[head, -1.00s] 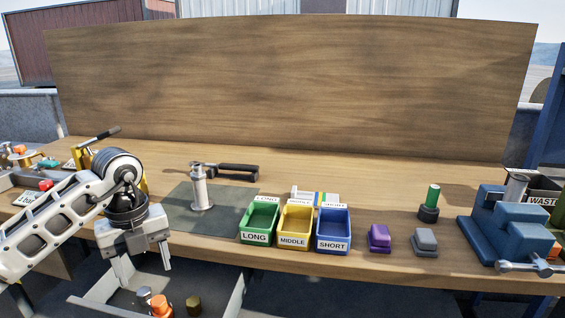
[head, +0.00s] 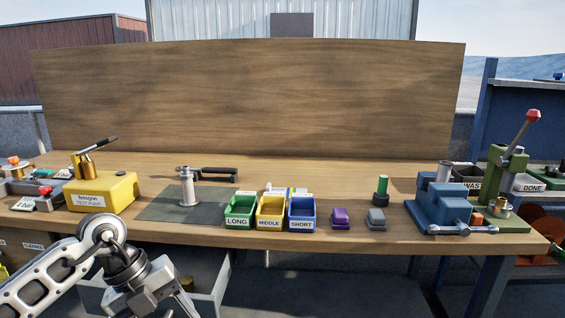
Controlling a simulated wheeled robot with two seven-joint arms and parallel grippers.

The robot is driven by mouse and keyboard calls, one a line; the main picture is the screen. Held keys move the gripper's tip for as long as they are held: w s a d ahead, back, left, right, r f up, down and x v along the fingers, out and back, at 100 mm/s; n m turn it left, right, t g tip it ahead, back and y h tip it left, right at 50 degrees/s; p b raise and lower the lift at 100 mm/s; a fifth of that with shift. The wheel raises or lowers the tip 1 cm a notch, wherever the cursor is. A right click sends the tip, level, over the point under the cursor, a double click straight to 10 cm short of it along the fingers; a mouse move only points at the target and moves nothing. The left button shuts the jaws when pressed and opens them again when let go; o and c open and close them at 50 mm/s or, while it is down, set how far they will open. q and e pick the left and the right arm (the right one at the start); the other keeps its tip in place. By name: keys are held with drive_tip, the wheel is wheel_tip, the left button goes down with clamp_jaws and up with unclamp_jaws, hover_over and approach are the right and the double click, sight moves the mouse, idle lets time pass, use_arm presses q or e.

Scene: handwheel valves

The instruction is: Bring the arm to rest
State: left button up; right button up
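My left gripper (head: 160,297) is at the lower left of the head view, in front of the workbench (head: 340,249) and below its top. It is tilted down to the right, and its fingertips are partly cut off by the bottom edge, so I cannot tell whether it is open or shut. No held object shows. An open drawer (head: 212,292) lies just behind and beside it under the bench. My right gripper is not in view.
The bench holds a yellow Tetragon test point block (head: 102,192), a silver post (head: 188,190) on a dark mat, green (head: 240,210), yellow (head: 270,211) and blue (head: 301,213) bins, and a blue vise (head: 440,207). Clear floor lies right of the drawer.

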use_arm(q)
drive_tip(key=s+d+r+n+t+h, duration=0.1)
drive_tip(key=s+d+r+h, duration=0.1)
drive_tip(key=d+h, duration=0.35)
drive_tip(key=s+d+r+n+t+h+p, duration=0.1)
drive_tip(key=s+d+r+h, duration=0.1)
drive_tip(key=d+h, duration=0.3)
drive_tip(key=s+d+r+n+t+h, duration=0.1)
drive_tip(key=s+d+r+h, duration=0.25)
drive_tip(key=d, duration=0.35)
drive_tip(key=w+a+f+n+t+y+p, duration=0.1)
drive_tip(key=a+f+n+t+y, duration=0.5)
drive_tip(key=n, duration=0.5)
drive_tip(key=w+a+f+n+t+y, duration=0.1)
drive_tip(key=a+f+n+t+y, duration=0.4)
drive_tip(key=n+t+y, duration=0.45)
drive_tip(key=s+a+f+n+g, duration=0.1)
drive_tip(key=s+f+n+g, duration=0.4)
drive_tip(key=s+f+g, duration=0.2)
wheel_tip(320, 180, down, 2)
drive_tip(key=shift+s+a+f, duration=0.15)
drive_tip(key=shift+s+f, duration=0.1)
drive_tip(key=shift+s, duration=0.95)
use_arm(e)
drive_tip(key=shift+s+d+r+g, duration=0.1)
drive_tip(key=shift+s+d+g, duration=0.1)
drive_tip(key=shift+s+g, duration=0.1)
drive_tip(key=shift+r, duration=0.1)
